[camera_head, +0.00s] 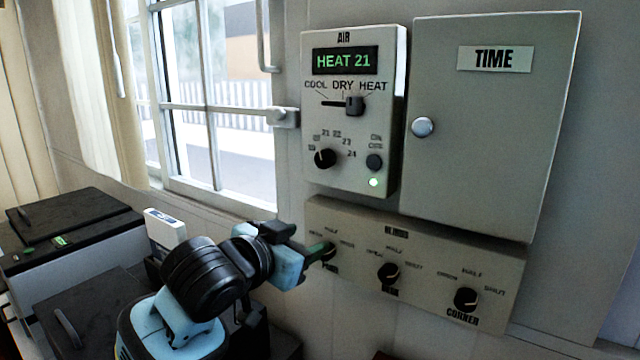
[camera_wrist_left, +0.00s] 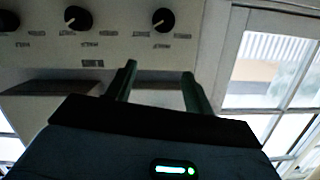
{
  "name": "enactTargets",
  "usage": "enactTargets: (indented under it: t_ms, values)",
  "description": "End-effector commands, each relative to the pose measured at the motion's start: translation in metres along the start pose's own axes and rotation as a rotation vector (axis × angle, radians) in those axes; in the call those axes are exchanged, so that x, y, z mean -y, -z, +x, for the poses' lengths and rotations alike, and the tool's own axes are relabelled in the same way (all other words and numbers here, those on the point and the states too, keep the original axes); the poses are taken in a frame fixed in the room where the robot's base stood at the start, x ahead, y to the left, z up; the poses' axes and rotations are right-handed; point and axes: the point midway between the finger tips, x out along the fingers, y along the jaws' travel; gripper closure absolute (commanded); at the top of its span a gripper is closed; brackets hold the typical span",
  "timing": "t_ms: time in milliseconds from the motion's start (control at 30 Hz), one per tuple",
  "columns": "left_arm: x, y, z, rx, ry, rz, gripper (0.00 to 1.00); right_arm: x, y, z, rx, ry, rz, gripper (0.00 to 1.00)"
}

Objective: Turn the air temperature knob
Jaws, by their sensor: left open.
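The air temperature knob (camera_head: 325,158) is a small black dial at the lower left of the white AIR box (camera_head: 392,110) on the wall. Numbers, among them 21 to 24, arc over it, and a pale mark shows on its left side. The display (camera_head: 346,60) reads HEAT 21. My left gripper (camera_head: 320,252) is below this knob, in front of the left end of the lower panel and apart from the AIR knob. In the left wrist view its two fingers (camera_wrist_left: 158,82) are spread with nothing between them. My right gripper is not in view.
The lower panel (camera_head: 418,246) carries three black knobs, also seen in the left wrist view (camera_wrist_left: 130,42). A closed TIME cabinet (camera_head: 480,130) juts out right of the AIR box. A mode slider (camera_head: 354,105) and round button (camera_head: 374,162) are near the knob. A window (camera_head: 215,110) is left.

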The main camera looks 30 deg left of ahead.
Motion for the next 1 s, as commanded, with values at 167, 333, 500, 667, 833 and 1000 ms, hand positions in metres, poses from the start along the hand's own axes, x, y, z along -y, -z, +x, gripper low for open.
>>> enactTargets:
  t_ms: [167, 333, 500, 667, 833, 1000]
  values:
    - [0.017, 0.068, -0.018, -0.142, 0.025, 0.017, 0.48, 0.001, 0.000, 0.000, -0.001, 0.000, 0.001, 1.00]
    - [0.025, 0.101, -0.031, -0.213, 0.036, 0.025, 0.48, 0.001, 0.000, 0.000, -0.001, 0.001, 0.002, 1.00]
    - [0.027, 0.108, -0.035, -0.230, 0.037, 0.025, 0.48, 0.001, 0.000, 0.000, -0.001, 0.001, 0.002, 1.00]
    - [0.027, 0.109, -0.031, -0.230, 0.037, 0.025, 0.48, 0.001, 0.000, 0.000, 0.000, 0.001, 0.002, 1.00]
    - [0.028, 0.113, -0.013, -0.228, 0.037, 0.024, 0.48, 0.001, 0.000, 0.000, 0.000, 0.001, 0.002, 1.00]
    - [0.028, 0.119, 0.013, -0.228, 0.037, 0.024, 0.48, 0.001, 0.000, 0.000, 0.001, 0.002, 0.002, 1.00]
